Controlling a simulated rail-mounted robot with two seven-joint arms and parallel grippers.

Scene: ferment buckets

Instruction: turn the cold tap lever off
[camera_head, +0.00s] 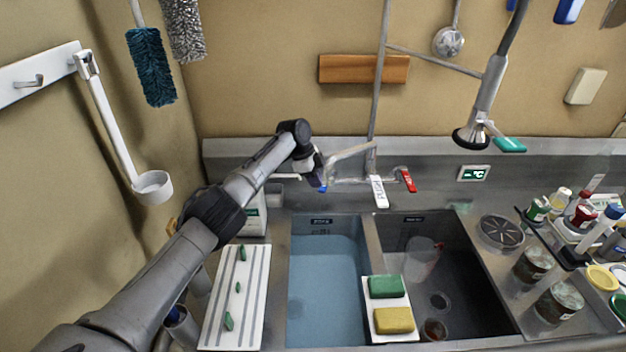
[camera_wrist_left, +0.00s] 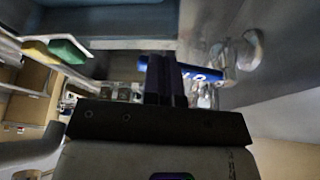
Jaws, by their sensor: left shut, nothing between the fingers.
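The tap stands behind the sinks, with a grey spout (camera_head: 350,151) and a red lever (camera_head: 408,180) on its right side. The blue cold lever (camera_head: 323,188) is at the tap's left end, mostly hidden by my gripper in the head view. My left gripper (camera_head: 317,181) is shut and empty at that lever. In the left wrist view the shut fingers (camera_wrist_left: 166,80) cross in front of the blue lever, whose lettered part (camera_wrist_left: 207,75) shows to their right beside the metal tap body (camera_wrist_left: 240,57). I cannot tell whether the fingers touch the lever. My right gripper is not in view.
A white tag (camera_head: 378,191) hangs by the tap's middle. The left basin (camera_head: 325,275) holds bluish water; the right basin (camera_head: 465,285) holds a clear jug (camera_head: 421,258). A green and a yellow sponge (camera_head: 393,320) lie between them. A sprayer (camera_head: 478,128) hangs at the right.

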